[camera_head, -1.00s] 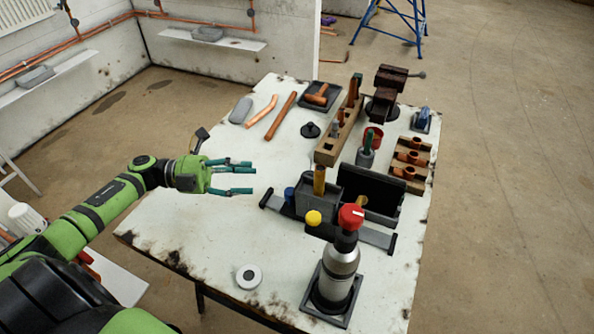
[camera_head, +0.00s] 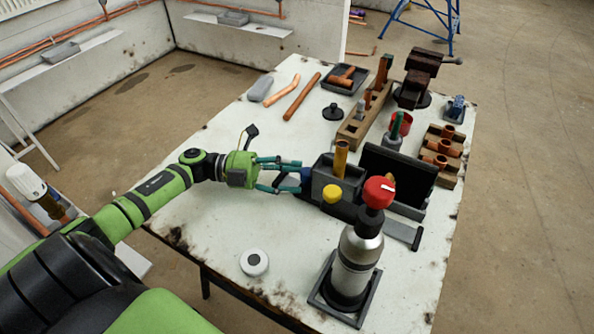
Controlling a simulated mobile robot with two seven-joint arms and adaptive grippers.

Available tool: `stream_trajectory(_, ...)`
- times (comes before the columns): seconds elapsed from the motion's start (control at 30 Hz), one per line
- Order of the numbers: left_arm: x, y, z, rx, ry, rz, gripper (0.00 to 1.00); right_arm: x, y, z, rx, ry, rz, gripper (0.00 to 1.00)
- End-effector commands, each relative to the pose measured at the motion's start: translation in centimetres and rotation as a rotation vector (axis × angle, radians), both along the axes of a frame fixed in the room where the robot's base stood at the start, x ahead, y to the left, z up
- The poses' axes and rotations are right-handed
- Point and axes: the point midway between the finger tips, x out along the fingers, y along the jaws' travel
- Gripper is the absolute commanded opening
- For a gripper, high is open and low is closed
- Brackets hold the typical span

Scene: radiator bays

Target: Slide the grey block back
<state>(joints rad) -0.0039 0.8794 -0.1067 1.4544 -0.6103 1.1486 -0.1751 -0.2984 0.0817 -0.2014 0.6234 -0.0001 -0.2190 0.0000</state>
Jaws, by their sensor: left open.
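The grey block (camera_head: 346,209) sits on a dark slide rail (camera_head: 402,231) near the table's middle. A yellow knob (camera_head: 332,194) is on its near side, a blue knob (camera_head: 305,178) is at its left end, and an orange-yellow upright piece (camera_head: 341,158) stands at its top. My left gripper (camera_head: 299,176) is open, with its teal fingers pointing right at the block's left end. The blue knob shows between the fingertips; I cannot tell whether they touch it. The fingers hide the rail's left end. My right gripper is not in view.
A silver bottle with a red cap (camera_head: 361,245) stands in front of the rail. A dark open box (camera_head: 398,170) is behind the block. A white disc (camera_head: 254,262) lies on the near table (camera_head: 215,240). Copper pipes, a wooden rack (camera_head: 353,131) and a vise (camera_head: 415,85) are farther back.

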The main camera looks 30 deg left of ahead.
Motion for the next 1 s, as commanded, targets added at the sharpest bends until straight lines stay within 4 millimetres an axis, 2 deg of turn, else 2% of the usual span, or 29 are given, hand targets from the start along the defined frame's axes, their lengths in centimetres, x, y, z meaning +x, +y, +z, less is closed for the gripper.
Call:
stream_trajectory(0.13,0.6,-1.2,0.1,0.000,-0.001,0.000,0.51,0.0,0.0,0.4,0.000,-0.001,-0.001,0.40)
stream_trajectory(0.43,0.7,-1.4,0.0,0.000,0.000,0.000,0.51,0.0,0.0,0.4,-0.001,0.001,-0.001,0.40)
stream_trajectory(0.47,0.7,-1.4,0.0,0.000,-0.001,0.000,0.39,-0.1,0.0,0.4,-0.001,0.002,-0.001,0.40)
stream_trajectory(0.5,0.6,-1.4,0.0,0.000,0.000,0.000,0.23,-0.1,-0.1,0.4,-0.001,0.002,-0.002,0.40)
stream_trajectory(0.57,0.6,-1.4,0.0,0.000,0.000,0.000,0.00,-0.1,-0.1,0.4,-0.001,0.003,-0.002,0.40)
stream_trajectory(0.83,0.7,-1.0,0.0,-0.001,-0.003,0.000,0.00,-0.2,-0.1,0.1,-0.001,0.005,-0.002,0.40)
stream_trajectory(1.0,0.6,0.7,-0.2,0.000,-0.003,0.001,0.00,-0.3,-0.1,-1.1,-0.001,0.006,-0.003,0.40)
